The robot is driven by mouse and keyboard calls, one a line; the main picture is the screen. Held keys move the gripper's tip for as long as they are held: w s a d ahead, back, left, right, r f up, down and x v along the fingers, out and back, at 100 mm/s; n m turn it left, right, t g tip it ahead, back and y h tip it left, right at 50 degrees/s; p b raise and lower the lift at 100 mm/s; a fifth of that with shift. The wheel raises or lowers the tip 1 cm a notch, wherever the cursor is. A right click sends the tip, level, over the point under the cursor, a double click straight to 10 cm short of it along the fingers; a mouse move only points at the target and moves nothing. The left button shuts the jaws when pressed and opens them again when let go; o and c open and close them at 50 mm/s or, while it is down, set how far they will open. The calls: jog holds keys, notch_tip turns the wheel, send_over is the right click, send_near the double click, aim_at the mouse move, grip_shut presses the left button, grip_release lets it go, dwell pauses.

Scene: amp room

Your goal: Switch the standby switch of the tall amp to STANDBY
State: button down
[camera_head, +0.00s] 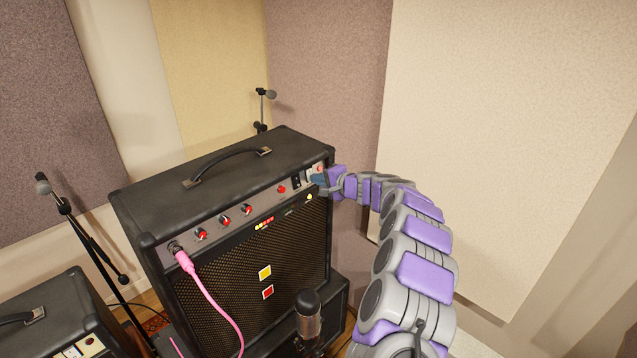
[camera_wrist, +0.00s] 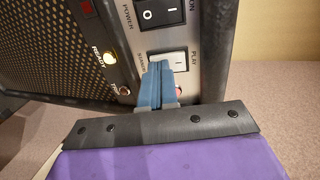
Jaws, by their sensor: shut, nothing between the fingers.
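The tall amp (camera_head: 225,150) stands in the middle of the head view, its control panel along the upper front edge. In the wrist view the white standby switch (camera_wrist: 180,61) lies between a partly covered STANDBY label on the left and PLAY on the right. My gripper (camera_head: 320,180) is at the right end of the panel. In the wrist view its blue fingers (camera_wrist: 160,67) are shut and empty, with their tips over the left part of the white switch. They hide that part; I cannot tell whether they touch it or which side is pressed.
The black power switch (camera_wrist: 161,13) is just above the white switch. A pink cable (camera_head: 205,290) is plugged into the panel's left end. A microphone (camera_head: 308,312) stands in front, and a smaller amp (camera_head: 60,315) at lower left.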

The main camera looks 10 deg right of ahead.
jog(key=f+b, duration=0.1)
jog(key=b, duration=0.2)
jog(key=shift+a+t, duration=0.15)
jog(key=shift+t, duration=0.15)
jog(key=shift+r, duration=0.3)
jog(key=f+v, duration=0.2)
jog(key=v, duration=1.1)
jog(key=shift+s+d, duration=0.45)
jog(key=shift+d, duration=0.15)
jog(key=shift+f, duration=0.15)
